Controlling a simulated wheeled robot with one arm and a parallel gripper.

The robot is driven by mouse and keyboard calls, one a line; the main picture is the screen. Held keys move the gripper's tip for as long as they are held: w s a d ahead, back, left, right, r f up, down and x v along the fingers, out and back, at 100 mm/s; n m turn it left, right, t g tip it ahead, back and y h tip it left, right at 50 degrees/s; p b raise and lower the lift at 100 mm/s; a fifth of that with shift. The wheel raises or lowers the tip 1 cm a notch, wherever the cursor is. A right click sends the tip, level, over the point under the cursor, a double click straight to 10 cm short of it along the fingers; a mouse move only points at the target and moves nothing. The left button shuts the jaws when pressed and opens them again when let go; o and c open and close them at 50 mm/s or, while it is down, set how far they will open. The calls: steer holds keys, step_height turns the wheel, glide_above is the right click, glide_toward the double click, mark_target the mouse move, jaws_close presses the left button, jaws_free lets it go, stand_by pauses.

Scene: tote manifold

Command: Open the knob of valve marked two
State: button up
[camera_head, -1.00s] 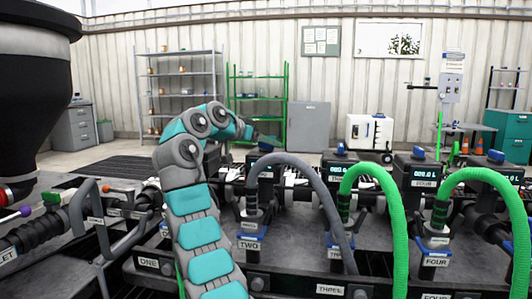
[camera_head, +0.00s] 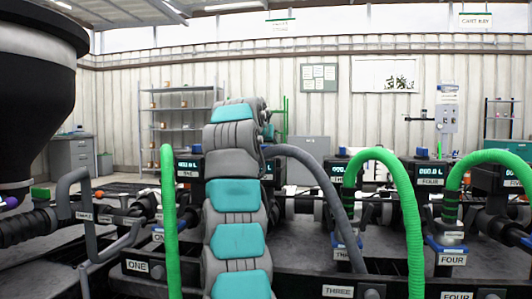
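The valve marked two and its knob do not show; my raised arm covers the middle of the manifold where its plate would be. A grey hose (camera_head: 318,175) comes out from behind the arm and curves down to the right, to the fitting by the plate marked three. My gripper is not in view; the arm rises from the bottom edge and folds away at the top, hiding its end. A plate marked one (camera_head: 137,266) with a dark round knob (camera_head: 167,269) stands left of the arm. A plate marked three (camera_head: 338,291) is to its right.
A green hose (camera_head: 170,225) hangs close to my arm's left side. More green hoses (camera_head: 408,205) arch on the right. A large dark hopper (camera_head: 38,95) fills the upper left. Grey pipes (camera_head: 68,190) stand at the left. Shelves and cabinets are far behind.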

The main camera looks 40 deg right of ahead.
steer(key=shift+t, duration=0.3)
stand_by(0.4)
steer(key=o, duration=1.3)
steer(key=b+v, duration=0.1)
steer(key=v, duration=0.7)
